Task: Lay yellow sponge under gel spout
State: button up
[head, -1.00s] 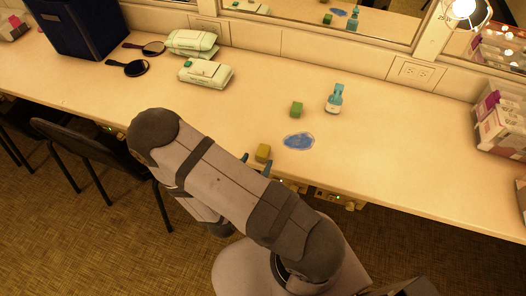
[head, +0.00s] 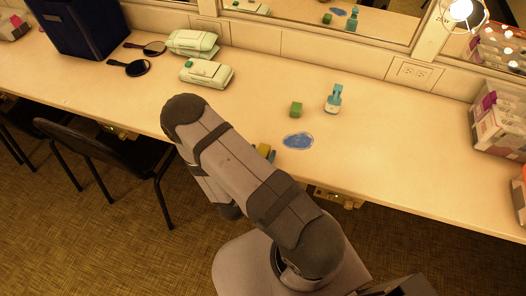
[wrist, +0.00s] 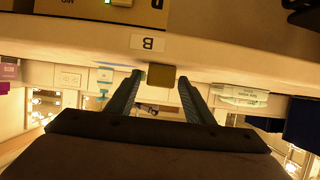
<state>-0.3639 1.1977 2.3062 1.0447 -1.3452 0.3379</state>
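The yellow sponge (head: 264,148) is a small block near the counter's front edge, partly hidden behind my arm in the head view. In the wrist view the sponge (wrist: 161,75) shows between the tips of my gripper (wrist: 159,79), with a gap on both sides. The gel bottle (head: 333,101), clear with a teal pump top, stands upright farther back and to the right. I cannot make out its spout clearly.
A blue puddle (head: 298,141) lies just right of the yellow sponge. A green block (head: 296,109) sits left of the gel bottle. Wipe packs (head: 207,75) and hand mirrors (head: 130,68) lie at the back left.

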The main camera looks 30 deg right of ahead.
jog(key=c, duration=0.9)
jog(key=shift+r, duration=0.15)
jog(key=shift+r, duration=4.9)
